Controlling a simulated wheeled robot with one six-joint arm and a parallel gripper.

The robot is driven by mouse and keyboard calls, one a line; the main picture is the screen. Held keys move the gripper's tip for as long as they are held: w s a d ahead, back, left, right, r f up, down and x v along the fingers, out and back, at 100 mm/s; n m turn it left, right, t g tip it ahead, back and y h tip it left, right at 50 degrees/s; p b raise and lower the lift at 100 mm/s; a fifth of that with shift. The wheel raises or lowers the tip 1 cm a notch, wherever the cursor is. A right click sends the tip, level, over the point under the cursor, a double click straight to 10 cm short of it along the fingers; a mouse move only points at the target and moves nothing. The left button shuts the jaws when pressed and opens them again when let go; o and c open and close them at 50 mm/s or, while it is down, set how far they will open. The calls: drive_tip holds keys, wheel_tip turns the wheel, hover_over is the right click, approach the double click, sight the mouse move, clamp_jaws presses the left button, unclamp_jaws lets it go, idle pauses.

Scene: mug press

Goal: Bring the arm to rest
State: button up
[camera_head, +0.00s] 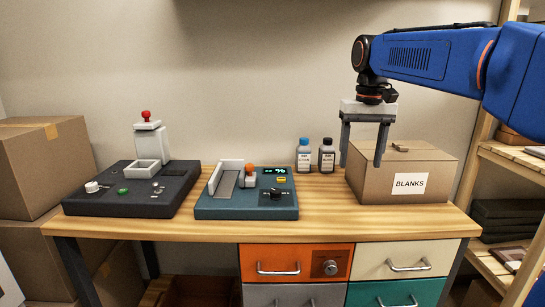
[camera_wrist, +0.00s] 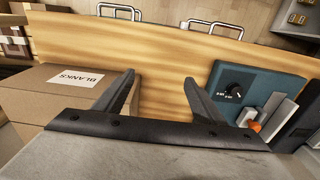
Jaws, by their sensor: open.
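My gripper (camera_head: 364,150) hangs from my blue arm at the right of the head view, fingers pointing down. It is open, with nothing between the fingers. It is in front of or above the left part of the BLANKS box (camera_head: 372,186); the exact gap cannot be told. In the wrist view the two fingers of my gripper (camera_wrist: 162,85) are spread wide over the wooden table (camera_wrist: 160,60), and the BLANKS box shows at the left (camera_wrist: 50,95).
A teal machine (camera_head: 232,207) with an orange knob stands mid-table. A black machine (camera_head: 115,200) with a red knob stands at the left. Two small bottles (camera_head: 304,158) (camera_head: 326,158) stand left of the box. Shelves (camera_head: 510,160) rise at the right. The front middle of the table is clear.

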drive_tip(key=s+d+f+t, duration=0.2)
drive_tip(key=s+f, duration=0.9)
drive_tip(key=s, duration=0.3)
drive_tip(key=s+d+f+t, duration=0.2)
drive_tip(key=s+d+f, duration=0.1)
drive_tip(key=s+f, duration=0.9)
drive_tip(key=s, duration=0.3)
drive_tip(key=shift+d+f, duration=0.15)
drive_tip(key=shift+d, duration=0.2)
